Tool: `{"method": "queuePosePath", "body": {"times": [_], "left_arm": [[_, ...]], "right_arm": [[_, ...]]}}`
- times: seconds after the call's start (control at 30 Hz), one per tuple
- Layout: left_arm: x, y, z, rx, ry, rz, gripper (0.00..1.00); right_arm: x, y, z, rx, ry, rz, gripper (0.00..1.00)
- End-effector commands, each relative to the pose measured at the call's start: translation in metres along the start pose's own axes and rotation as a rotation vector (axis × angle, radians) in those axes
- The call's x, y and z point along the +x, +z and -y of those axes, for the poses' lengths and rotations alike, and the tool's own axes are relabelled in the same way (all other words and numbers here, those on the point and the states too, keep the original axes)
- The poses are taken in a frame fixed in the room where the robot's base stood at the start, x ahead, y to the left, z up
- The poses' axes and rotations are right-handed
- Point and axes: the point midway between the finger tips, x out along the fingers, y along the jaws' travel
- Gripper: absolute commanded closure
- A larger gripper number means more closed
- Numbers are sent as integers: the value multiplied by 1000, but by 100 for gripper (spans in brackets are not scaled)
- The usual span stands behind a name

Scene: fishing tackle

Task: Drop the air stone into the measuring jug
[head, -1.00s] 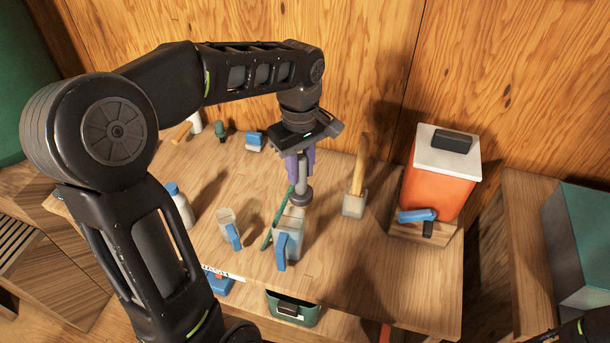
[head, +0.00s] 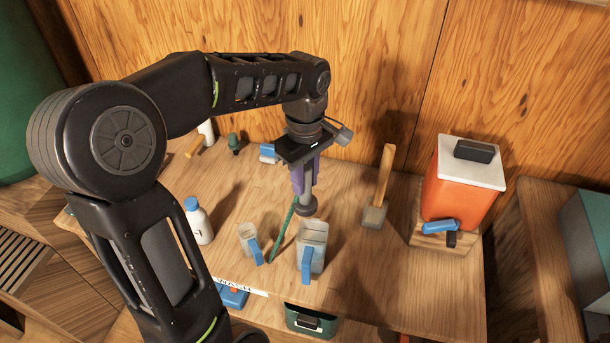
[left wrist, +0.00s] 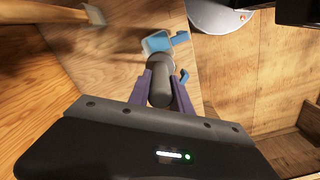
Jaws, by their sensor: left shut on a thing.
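The air stone (head: 307,205) is a grey piece with a wider round lower end. My left gripper (head: 305,180), with purple fingers, is shut on it and holds it upright. In the head view its lower end overlaps the back rim of the larger clear jug with a blue handle (head: 312,240), which stands on the bench. In the left wrist view the air stone (left wrist: 160,82) sits between the fingers, and a blue-handled jug (left wrist: 158,43) shows beyond it. The stone's exact height above the rim is unclear. My right gripper is out of view.
A smaller blue-handled jug (head: 249,238) and a green stick (head: 283,232) are left of the larger jug. A white bottle (head: 199,222) stands farther left. A mallet (head: 375,212) and an orange box with a white lid (head: 462,185) are to the right.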

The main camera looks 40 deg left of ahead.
Motion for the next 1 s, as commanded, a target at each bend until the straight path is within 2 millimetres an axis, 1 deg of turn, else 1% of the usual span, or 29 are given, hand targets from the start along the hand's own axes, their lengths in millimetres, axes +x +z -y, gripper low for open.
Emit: {"method": "queuePosePath", "body": {"times": [0.2,0.27,0.4,0.53,0.8,0.83,1.0], "left_arm": [[24,0,1,0,-3,2,100],[35,0,0,0,0,1,100],[47,0,0,0,0,0,100],[52,0,0,0,0,0,100],[51,0,0,0,0,0,100],[51,0,0,0,0,0,74],[51,0,0,0,0,0,60]], "right_arm": [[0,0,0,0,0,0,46],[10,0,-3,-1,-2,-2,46],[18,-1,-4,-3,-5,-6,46],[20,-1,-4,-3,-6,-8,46],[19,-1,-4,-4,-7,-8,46],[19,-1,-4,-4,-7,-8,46],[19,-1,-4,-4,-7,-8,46]]}}
